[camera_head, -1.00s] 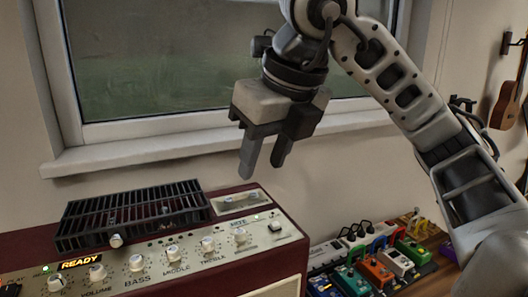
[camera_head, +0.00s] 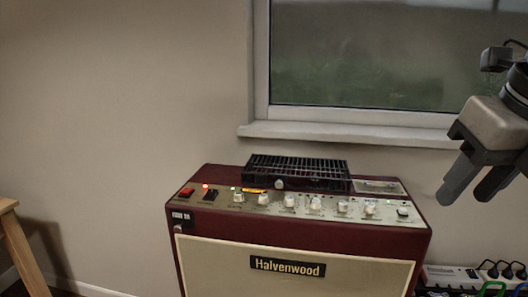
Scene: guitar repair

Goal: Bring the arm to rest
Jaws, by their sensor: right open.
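My right gripper (camera_head: 466,194) is at the right edge of the head view, in the air, fingers pointing down and to the left. Its two dark fingers are apart with nothing between them. It hangs to the right of the red amplifier (camera_head: 192,248) and above the level of its top panel, apart from it. Most of my right arm is outside the picture. My left gripper is not in view.
The Halvenwood amplifier has a black grille (camera_head: 296,172) on top and a row of knobs. A power strip (camera_head: 452,274) lies at the lower right. A wooden leg (camera_head: 20,250) stands at the far left. A window sill (camera_head: 340,131) runs behind.

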